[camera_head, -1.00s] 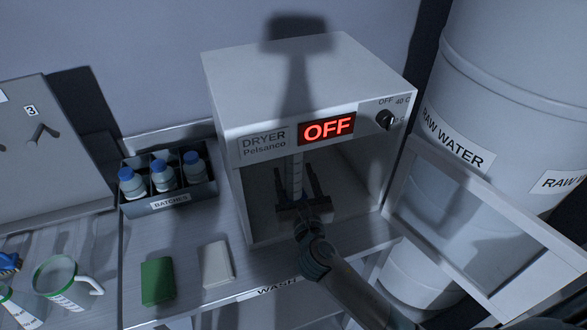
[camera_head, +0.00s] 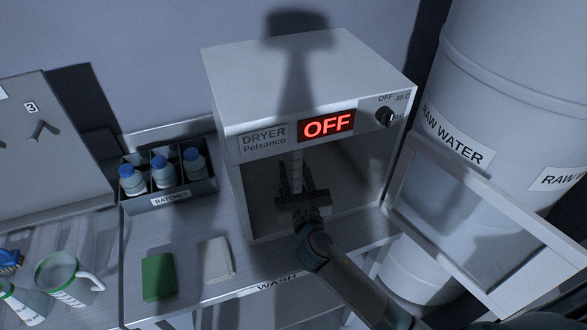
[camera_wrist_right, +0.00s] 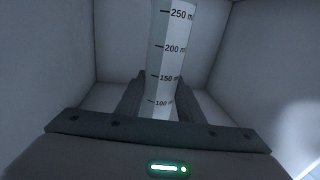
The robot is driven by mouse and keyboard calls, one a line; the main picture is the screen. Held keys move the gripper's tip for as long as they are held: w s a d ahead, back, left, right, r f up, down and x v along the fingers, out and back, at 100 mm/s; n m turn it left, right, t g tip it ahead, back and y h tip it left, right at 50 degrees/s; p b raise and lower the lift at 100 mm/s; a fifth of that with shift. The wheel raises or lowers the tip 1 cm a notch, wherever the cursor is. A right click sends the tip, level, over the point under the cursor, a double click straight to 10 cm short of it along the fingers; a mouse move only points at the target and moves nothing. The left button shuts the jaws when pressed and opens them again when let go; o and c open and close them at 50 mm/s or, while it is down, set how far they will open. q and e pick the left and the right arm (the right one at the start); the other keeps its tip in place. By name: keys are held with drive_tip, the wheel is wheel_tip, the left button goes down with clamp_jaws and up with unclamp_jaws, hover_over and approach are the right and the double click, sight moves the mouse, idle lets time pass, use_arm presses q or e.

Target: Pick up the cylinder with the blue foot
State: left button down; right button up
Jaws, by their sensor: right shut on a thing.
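A graduated cylinder (camera_head: 297,172) stands about upright inside the open dryer (camera_head: 262,205). Its marked wall fills the middle of the right wrist view (camera_wrist_right: 172,45), with marks from 100 to 250 showing. Its foot is hidden behind my right gripper, so I cannot see the foot's colour. My right gripper (camera_head: 303,190) reaches into the dryer from the front, its two fingers on either side of the cylinder's lower part. In the right wrist view the fingers (camera_wrist_right: 160,97) are shut on the cylinder. My left gripper is not in view.
The dryer display reads OFF, and its glass door (camera_head: 480,225) hangs open to the right. A batches rack (camera_head: 170,199) with blue-capped bottles stands left. Green (camera_head: 158,277) and white (camera_head: 217,260) blocks lie on the bench. A raw water barrel (camera_head: 510,90) stands right.

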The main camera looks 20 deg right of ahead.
sight(295, 167)
drive_tip(key=shift+r, duration=0.15)
drive_tip(key=shift+r, duration=1.4)
drive_tip(key=shift+s+r+b, duration=0.2)
drive_tip(key=shift+b, duration=0.15)
drive_tip(key=s+a+b, duration=0.2)
drive_tip(key=s+b, duration=0.2)
drive_tip(key=s, duration=1.3)
drive_tip(key=shift+s, duration=0.2)
